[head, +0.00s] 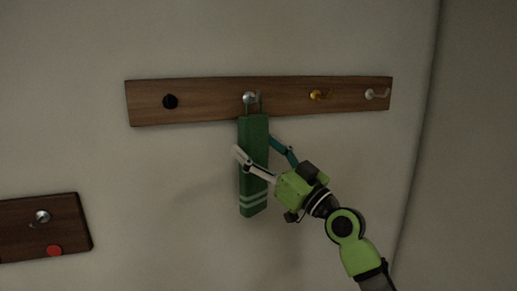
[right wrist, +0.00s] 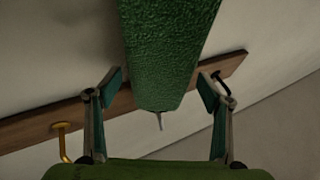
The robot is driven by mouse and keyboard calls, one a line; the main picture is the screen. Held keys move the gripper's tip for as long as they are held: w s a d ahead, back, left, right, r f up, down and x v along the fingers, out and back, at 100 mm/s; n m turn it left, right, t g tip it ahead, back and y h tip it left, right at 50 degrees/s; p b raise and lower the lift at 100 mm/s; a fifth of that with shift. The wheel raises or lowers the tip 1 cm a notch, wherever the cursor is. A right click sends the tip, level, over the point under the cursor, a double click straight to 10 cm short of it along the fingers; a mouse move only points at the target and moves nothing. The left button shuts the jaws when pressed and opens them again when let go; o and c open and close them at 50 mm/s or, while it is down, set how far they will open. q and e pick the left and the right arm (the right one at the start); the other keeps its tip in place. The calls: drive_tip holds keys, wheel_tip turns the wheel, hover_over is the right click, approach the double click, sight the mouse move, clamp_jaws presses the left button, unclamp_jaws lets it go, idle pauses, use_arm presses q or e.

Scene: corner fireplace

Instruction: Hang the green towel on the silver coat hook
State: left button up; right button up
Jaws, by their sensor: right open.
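The green towel (head: 254,204), a long folded strip with pale stripes near its lower end, hangs upright below the silver coat hook (head: 248,98) on the wooden wall rack. A thin loop at its top appears to be around the hook; the exact contact is too small to tell. My right gripper (head: 254,146) is open, with one finger on each side of the towel. In the right wrist view the towel (right wrist: 168,45) lies between the spread fingers (right wrist: 160,95), with gaps on both sides. My left gripper is not in view.
The wooden rack (head: 205,101) also carries a black hook (head: 170,101), a gold hook (head: 316,95) and a whitish hook (head: 370,93), all empty. A lower board (head: 70,222) at left has a silver knob (head: 42,216) and a red knob (head: 54,251). The wall below the rack is bare.

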drive_tip(key=v, duration=1.1)
drive_tip(key=w+d+f+m+h, duration=0.2)
drive_tip(key=w+d+f+h, duration=0.1)
drive_tip(key=f, duration=0.7)
drive_tip(key=w+d+f+m+h, duration=0.2)
drive_tip(key=f, duration=0.7)
drive_tip(key=w+d+f+m+h, duration=0.2)
drive_tip(key=w+d+f+h, duration=0.1)
drive_tip(key=f, duration=0.7)
drive_tip(key=s+d+f+g+h, duration=0.1)
drive_tip(key=s+d+f+g, duration=0.15)
drive_tip(key=f, duration=0.75)
drive_tip(key=s+d+f+m+g+h, duration=0.15)
drive_tip(key=s+f, duration=0.25)
drive_tip(key=f, duration=0.5)
drive_tip(key=s+d+f+g+h, duration=0.1)
drive_tip(key=s+f+h, duration=0.15)
drive_tip(key=f, duration=0.75)
drive_tip(key=s+d+f+g+h, duration=0.15)
drive_tip(key=s+f+g, duration=0.35)
drive_tip(key=s+f, duration=1.8)
drive_tip(key=s+f+g, duration=0.2)
drive_tip(key=s+f, duration=0.3)
drive_tip(key=s, duration=1)
drive_tip(key=s+f+n+g, duration=0.1)
drive_tip(key=s+f+g, duration=0.2)
drive_tip(key=s, duration=1.2)
wheel_tip(320, 180, down, 2)
drive_tip(key=shift+d+h+b, duration=0.35)
drive_tip(key=shift+d, duration=0.1)
